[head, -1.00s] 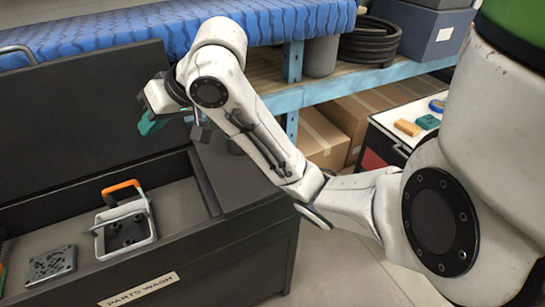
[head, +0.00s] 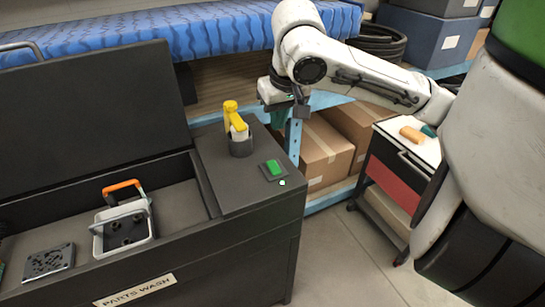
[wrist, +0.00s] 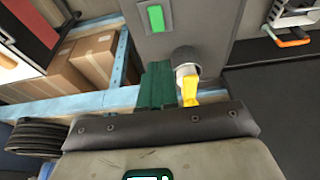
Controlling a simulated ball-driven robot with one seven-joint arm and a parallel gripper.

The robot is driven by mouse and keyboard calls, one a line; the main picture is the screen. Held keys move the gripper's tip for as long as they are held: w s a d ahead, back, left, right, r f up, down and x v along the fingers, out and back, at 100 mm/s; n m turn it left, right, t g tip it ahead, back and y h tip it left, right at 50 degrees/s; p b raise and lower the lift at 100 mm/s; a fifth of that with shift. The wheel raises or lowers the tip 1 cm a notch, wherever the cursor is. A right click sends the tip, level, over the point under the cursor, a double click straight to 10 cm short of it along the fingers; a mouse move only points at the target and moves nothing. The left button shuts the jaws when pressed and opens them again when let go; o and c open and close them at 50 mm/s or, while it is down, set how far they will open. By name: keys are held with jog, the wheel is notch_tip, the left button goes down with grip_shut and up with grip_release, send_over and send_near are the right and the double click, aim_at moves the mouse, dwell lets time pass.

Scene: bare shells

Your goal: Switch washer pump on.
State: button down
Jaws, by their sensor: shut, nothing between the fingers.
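The dark parts washer (head: 250,195) carries a green switch (head: 274,168) on the right end of its top. The switch also shows in the wrist view (wrist: 156,18), bright green on a grey plate. My gripper (head: 279,104) is above and behind the washer's right end, apart from the switch and the valve. Its green fingers (wrist: 157,85) are shut and empty in the wrist view, beside the yellow handle (wrist: 189,88).
The washer's raised lid (head: 90,110) stands at the left. A basket with an orange handle (head: 123,187) and a perforated block (head: 49,263) lie in its basin. A blue-framed shelf with cardboard boxes (head: 325,150) is behind. A drawer cabinet (head: 400,165) stands right. Floor between is clear.

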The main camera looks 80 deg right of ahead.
send_near(271, 164)
jog(key=x, duration=0.5)
jog(key=shift+w+d, duration=0.25)
jog(key=shift+d, duration=0.15)
jog(key=shift+f, duration=0.8)
jog(key=shift+w+r+p, duration=0.1)
jog(key=shift+p, duration=0.2)
jog(key=shift+d+f, duration=0.1)
jog(key=shift+f, duration=0.2)
jog(key=shift+s+a, duration=0.55)
jog(key=shift+a, duration=0.15)
jog(key=shift+r, duration=0.1)
